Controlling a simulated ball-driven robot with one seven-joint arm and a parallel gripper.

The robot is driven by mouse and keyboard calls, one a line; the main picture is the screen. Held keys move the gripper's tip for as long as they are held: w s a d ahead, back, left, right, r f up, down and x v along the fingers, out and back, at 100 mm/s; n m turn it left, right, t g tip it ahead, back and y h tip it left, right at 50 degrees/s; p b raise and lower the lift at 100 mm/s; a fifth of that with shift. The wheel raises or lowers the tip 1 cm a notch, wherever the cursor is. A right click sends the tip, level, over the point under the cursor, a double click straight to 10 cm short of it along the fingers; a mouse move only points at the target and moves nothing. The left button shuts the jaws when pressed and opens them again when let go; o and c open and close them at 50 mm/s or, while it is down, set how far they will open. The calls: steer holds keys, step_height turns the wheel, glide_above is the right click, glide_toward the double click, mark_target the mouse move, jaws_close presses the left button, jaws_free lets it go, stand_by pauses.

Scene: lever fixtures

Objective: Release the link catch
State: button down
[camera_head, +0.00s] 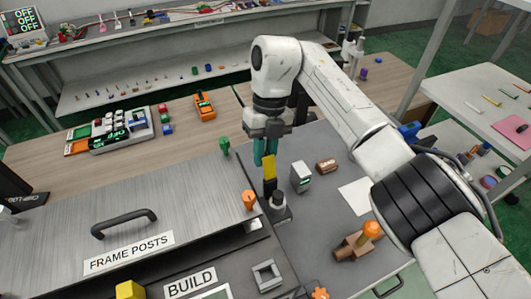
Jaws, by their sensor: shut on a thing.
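My gripper (265,152) hangs from the white arm near the middle of the camera_head view, pointing down with teal fingers. It is shut on the upper end of a yellow and dark upright bar (269,172). The bar's lower end meets a small grey fixture (279,211) on the dark grey worktop. No label marks the link catch, and I cannot tell for sure which part it is. The fingers hide the bar's top.
A large grey panel labelled FRAME POSTS (125,254) with a black handle (124,223) lies at left. An orange knob (249,200) and green knob (224,146) stand close by. A grey-white block (300,177) and brown cylinder (326,165) are right of the bar.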

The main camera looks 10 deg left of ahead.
steer(key=shift+f, duration=0.15)
stand_by(0.5)
steer(key=c, duration=1.2)
jaws_free()
steer(key=shift+w, duration=0.1)
steer(key=b+v, duration=0.3)
steer(key=v, duration=0.7)
steer(key=shift+w+a+r, duration=0.1)
steer(key=shift+w+r, duration=0.15)
steer(key=shift+r, duration=0.1)
